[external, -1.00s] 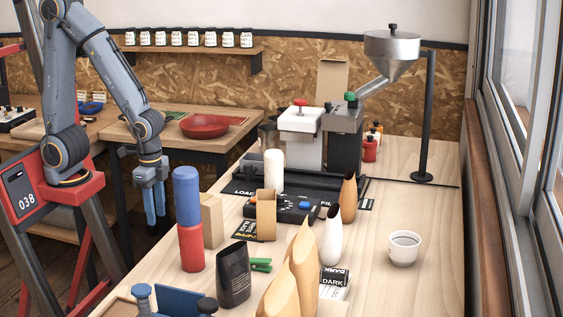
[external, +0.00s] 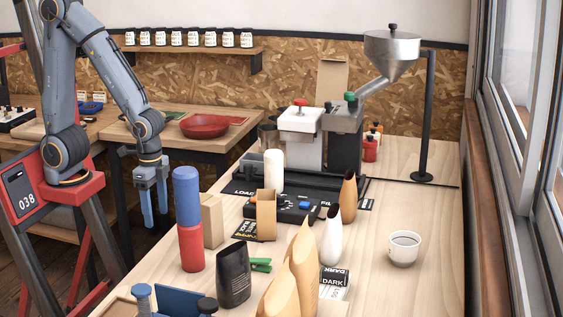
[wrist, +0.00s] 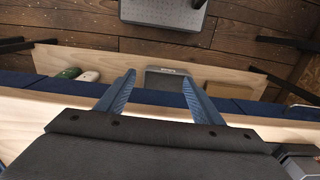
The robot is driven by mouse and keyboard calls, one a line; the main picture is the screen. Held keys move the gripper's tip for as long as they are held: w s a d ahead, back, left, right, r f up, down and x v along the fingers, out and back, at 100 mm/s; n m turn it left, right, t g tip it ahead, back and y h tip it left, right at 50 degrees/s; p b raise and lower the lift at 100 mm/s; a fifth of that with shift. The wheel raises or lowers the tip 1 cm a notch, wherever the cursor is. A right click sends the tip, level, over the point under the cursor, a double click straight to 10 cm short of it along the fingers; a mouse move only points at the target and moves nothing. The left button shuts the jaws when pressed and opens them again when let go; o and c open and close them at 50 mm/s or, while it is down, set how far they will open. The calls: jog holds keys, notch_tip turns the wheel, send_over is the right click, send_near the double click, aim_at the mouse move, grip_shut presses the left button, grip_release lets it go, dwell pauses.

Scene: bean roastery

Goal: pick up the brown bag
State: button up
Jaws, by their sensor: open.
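A brown bag (external: 348,196), slim and upright with a dark open top, stands on the wooden counter near the middle in the external view, behind a white bag (external: 332,236). My gripper (external: 155,217) hangs pointing down to the left of the counter, well apart from the brown bag. Its two blue fingers are spread with nothing between them. In the wrist view my gripper (wrist: 159,76) is also open and empty. I do not make out the brown bag in the wrist view.
Tan bags (external: 302,255), a black bag (external: 233,276), a blue-and-red cylinder (external: 190,248) and two tan boxes crowd the counter's near left. A black-based machine (external: 285,207) stands behind. A cup (external: 403,248) is on the right, with clear counter around it.

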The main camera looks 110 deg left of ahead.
notch_tip(320, 180, up, 16)
jog(key=r, duration=0.1)
jog(key=w+r+n+p, duration=0.4)
jog(key=w+n, duration=0.6)
jog(key=w, duration=0.6)
jog(key=n+p, duration=0.4)
jog(key=n, duration=0.7)
send_near(266, 213)
jog(key=a, duration=0.4)
jog(key=shift+s+d+f+p, duration=0.15)
jog(key=shift+f+p, duration=0.35)
jog(key=shift+f, duration=1.5)
jog(key=shift+s+d+f+p, duration=0.15)
jog(key=shift+f+p, duration=0.35)
jog(key=shift+f, duration=1.45)
jog(key=shift+s+f+p, duration=0.2)
jog(key=shift+f+p, duration=0.3)
jog(key=shift+f, duration=1.5)
jog(key=c, duration=1.1)
